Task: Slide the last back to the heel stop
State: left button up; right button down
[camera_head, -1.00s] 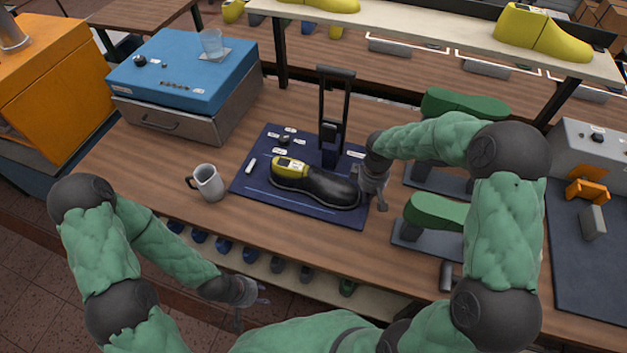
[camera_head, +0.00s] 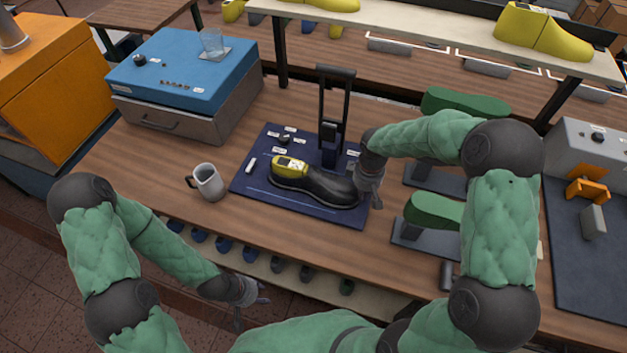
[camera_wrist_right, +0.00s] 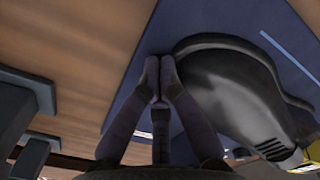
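A black shoe on a yellow last (camera_head: 320,186) lies on a dark blue mat (camera_head: 262,204). Its yellow top is at the left and its rounded toe points right. In the right wrist view the black toe (camera_wrist_right: 225,80) is just right of my fingers. My right gripper (camera_head: 369,203) is at the toe end, low over the mat; its fingertips (camera_wrist_right: 157,72) are together with nothing between them. I cannot tell whether they touch the toe. My left gripper (camera_head: 252,311) is open and empty off the table's front edge. I cannot clearly make out the heel stop.
A black upright frame (camera_head: 333,115) stands behind the shoe. A mug (camera_head: 209,182) is left of the mat. Green lasts on stands (camera_head: 434,210) are close to the right of my right gripper. A blue-topped box (camera_head: 185,75) stands at the back left.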

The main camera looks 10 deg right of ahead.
aim_at(350, 187)
jog(key=shift+w+a, duration=0.1)
jog(key=shift+a, duration=0.15)
jog(key=shift+w+a, duration=0.55)
jog(key=shift+a, duration=0.3)
jog(key=shift+w+a, duration=0.5)
jog(key=shift+a, duration=0.3)
jog(key=shift+w+a, duration=0.55)
jog(key=shift+a, duration=0.3)
jog(key=shift+s+d, duration=0.1)
jog(key=shift+d, duration=0.05)
jog(key=shift+s+d, duration=0.45)
jog(key=shift+d, duration=0.3)
jog(key=shift+r+p, duration=2.8)
jog(key=shift+r, duration=1.2)
